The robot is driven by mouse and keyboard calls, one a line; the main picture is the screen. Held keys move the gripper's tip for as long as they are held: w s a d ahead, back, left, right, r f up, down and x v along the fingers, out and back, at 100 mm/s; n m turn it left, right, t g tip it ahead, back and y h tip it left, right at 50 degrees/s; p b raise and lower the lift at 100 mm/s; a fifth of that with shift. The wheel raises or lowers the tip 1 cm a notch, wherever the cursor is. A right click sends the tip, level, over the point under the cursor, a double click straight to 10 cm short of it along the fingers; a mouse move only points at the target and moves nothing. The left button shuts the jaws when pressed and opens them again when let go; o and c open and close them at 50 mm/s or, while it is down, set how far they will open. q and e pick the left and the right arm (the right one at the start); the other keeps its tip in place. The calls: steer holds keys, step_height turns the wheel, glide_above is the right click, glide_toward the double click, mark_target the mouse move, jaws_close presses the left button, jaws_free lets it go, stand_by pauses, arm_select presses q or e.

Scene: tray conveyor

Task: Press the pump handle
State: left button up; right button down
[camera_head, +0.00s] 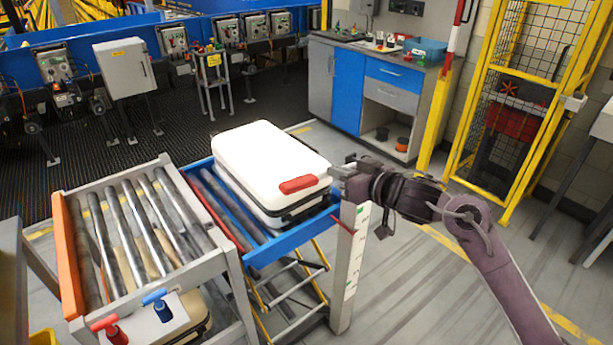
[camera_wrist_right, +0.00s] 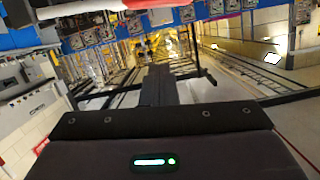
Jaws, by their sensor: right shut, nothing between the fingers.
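Two T-shaped handles, one red (camera_head: 108,326) and one blue (camera_head: 156,300), stand upright on a pale panel at the front of the left roller stand in the head view. I cannot tell which one is the pump handle. My right gripper (camera_head: 340,170) is shut and empty. It is beside the right corner of a white case (camera_head: 265,155), close to its red handle (camera_head: 298,184), and well to the right of the T-handles. Its dark fingers (camera_wrist_right: 160,85) also show in the right wrist view. My left gripper is out of view.
The case sits on a blue-framed roller stand (camera_head: 262,258) beside the grey roller stand (camera_head: 200,245). A white post with markings (camera_head: 347,275) stands below my right gripper. Yellow fencing (camera_head: 475,120) and a blue-grey cabinet (camera_head: 348,90) are behind. Floor is clear at right.

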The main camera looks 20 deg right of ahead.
steer(key=p, duration=0.3)
glide_above(307, 177)
steer(key=s, duration=0.2)
steer(key=shift+s+a+f, duration=0.1)
steer(key=shift+a+f, duration=0.1)
steer(key=shift+f, duration=1)
steer(key=f, duration=0.4)
steer(key=shift+s+a+p, duration=0.15)
steer(key=shift+s+p, duration=0.15)
steer(key=shift+s, duration=0.05)
